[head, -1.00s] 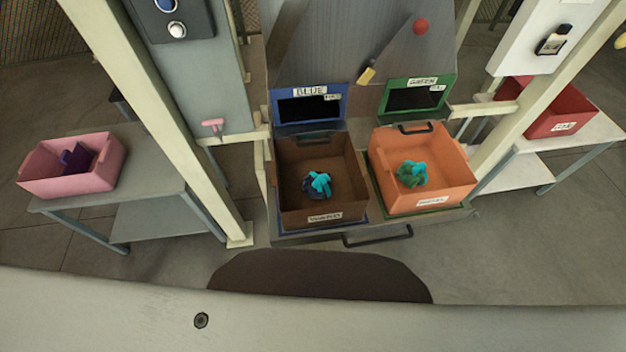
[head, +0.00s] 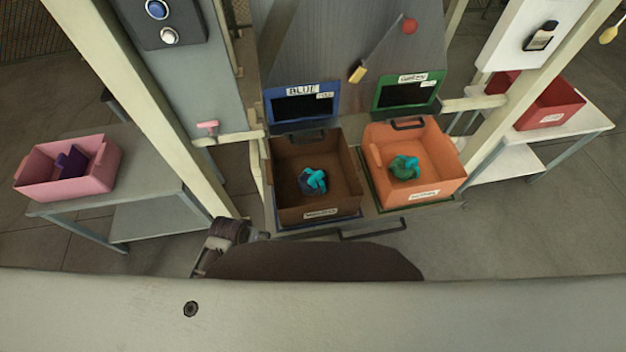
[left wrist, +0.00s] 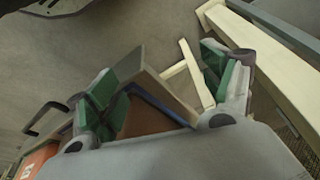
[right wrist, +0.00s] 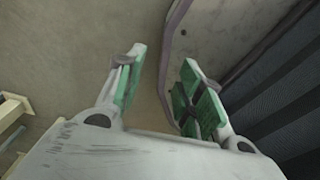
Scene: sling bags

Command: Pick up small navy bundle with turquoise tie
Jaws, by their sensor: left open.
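The small navy bundle with a turquoise tie (head: 309,184) lies in the brown bin (head: 318,211) under the blue-framed BLUE sign in the head view. My left arm shows at the lower left of that bin. In the left wrist view my left gripper (left wrist: 165,82) is open and empty, with part of the brown bin (left wrist: 145,118) beyond its fingers; the bundle is not visible there. My right gripper (right wrist: 160,80) is open and empty in the right wrist view, over bare floor, and out of the head view.
A green bundle with a turquoise tie (head: 404,169) lies in the orange bin (head: 428,195) beside the brown one. A pink bin (head: 60,185) stands on the left table, a red bin (head: 550,105) on the right one. Pale posts (head: 142,125) flank the bins.

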